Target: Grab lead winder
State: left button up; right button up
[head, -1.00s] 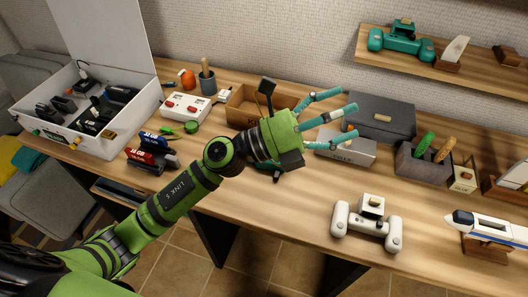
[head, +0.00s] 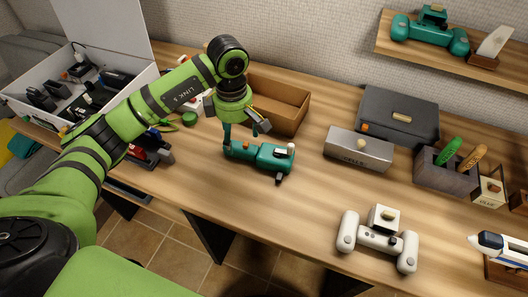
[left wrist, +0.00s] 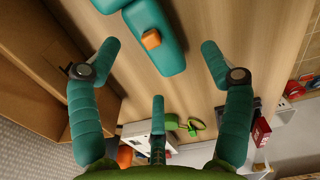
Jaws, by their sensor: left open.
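No label marks the lead winder, so I cannot tell for certain which object it is. A teal device (head: 265,157) with a white knob lies on the wooden table below my left gripper. My left gripper (head: 243,138) points down over its left end, open and empty. In the left wrist view the teal device (left wrist: 158,35), with an orange button, shows at the top, beyond the spread fingers of the gripper (left wrist: 160,62). Whether a finger touches it is unclear. My right gripper is not in view.
An open brown box (head: 275,100) stands just behind the device. A grey labelled box (head: 358,150), a dark case (head: 398,115) and a white controller (head: 378,240) are to the right. A white open case (head: 140,90) is at the left. The table's front middle is clear.

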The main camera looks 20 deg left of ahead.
aim_at(240, 143)
pick_arm(q)
jog(key=shift+f+p, duration=0.3)
jog(key=shift+f, duration=0.1)
jog(key=f, duration=0.2)
jog(key=f+p, duration=0.1)
jog(key=shift+w+d+f, duration=0.15)
jog(key=shift+w+f, duration=0.1)
jog(key=shift+f, duration=0.35)
jog(key=c, duration=1.4)
